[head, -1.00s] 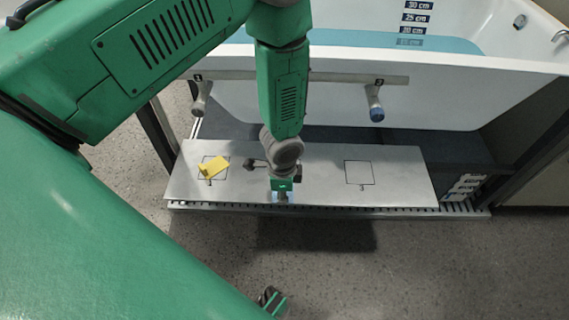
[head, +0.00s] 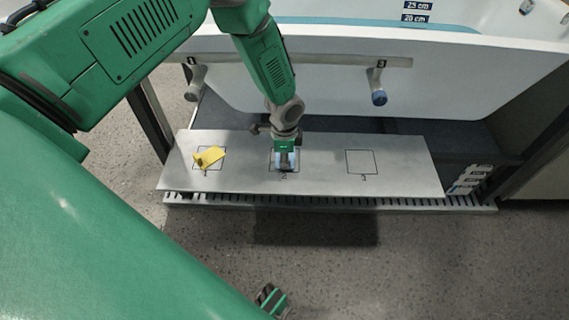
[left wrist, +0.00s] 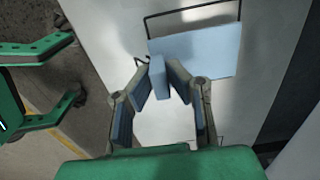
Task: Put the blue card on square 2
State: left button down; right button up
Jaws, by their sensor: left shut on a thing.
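My left gripper (head: 285,162) is shut on the upright tab of the blue card (left wrist: 196,52), over the middle of the grey board (head: 410,178). The card shows pale blue in the left wrist view, just beyond the fingertips (left wrist: 164,82). Square 2 (head: 271,173) is a thin black outline around and under the card. In the left wrist view its outline shows past the card's far edge, and the card looks slightly turned against it. I cannot tell whether the card touches the board.
A yellow card (head: 209,157) lies tilted across square 1 at left. Square 3 (head: 361,162) at right is empty. A rail (head: 320,61) with two knobs and the white bathtub (head: 480,85) stand behind the board. A slotted ledge (head: 400,203) runs along its front.

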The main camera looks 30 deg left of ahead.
pick_arm(q)
jog(key=shift+w+f+b, duration=0.25)
jog(key=shift+f+b, duration=0.1)
jog(key=shift+f, duration=0.5)
jog(key=shift+a+r, duration=0.1)
pick_arm(e)
jog(key=shift+f, duration=0.6)
pick_arm(q)
jog(key=shift+a, duration=0.1)
jog(key=c, duration=1.6)
grip_release()
jog(key=shift+o, duration=0.2)
